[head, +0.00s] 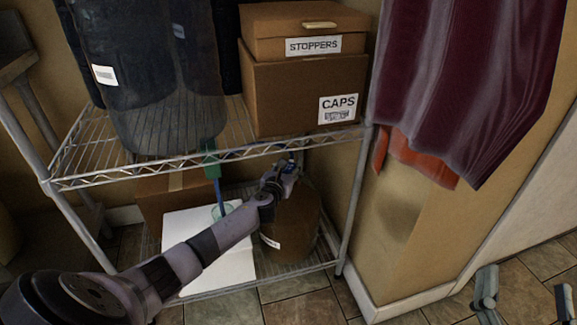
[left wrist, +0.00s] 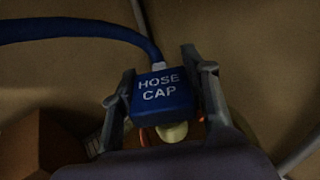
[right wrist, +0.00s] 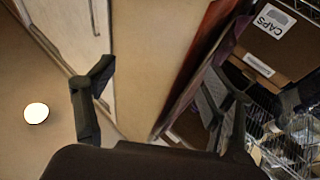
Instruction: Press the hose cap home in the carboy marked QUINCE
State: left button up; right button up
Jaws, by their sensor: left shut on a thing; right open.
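A brown carboy (head: 290,226) stands on the lower wire shelf; its white label is too small to read. My left gripper (head: 281,176) is over its top. In the left wrist view my left gripper (left wrist: 163,90) is shut on the blue hose cap (left wrist: 165,94), lettered HOSE CAP, with a blue hose (left wrist: 85,33) running off to the left. A pale stopper-like tip (left wrist: 172,132) shows below the cap. I cannot tell whether it sits in the carboy's mouth, which my gripper hides. My right gripper (head: 526,296) is open and empty at the lower right, away from the shelf.
Above, the upper wire shelf (head: 240,148) holds a large dark carboy (head: 160,85) and boxes marked STOPPERS (head: 290,35) and CAPS (head: 300,95). A white sheet (head: 235,265) and a cardboard box (head: 165,197) are on the lower shelf. Dark red cloth (head: 465,70) hangs at right.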

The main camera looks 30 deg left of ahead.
pick_arm(q)
jog(key=shift+f, duration=0.15)
pick_arm(e)
jog(key=shift+w+f+g, duration=0.15)
jog(key=shift+f+g, duration=0.15)
jog(key=shift+f, duration=0.2)
dwell(0.7)
pick_arm(q)
jog(key=o, duration=1.3)
jog(key=shift+s, duration=0.1)
jog(key=v, duration=1.1)
jog(key=shift+s+d+r, duration=0.1)
jog(key=shift+s+r, duration=0.15)
jog(key=shift+s, duration=0.1)
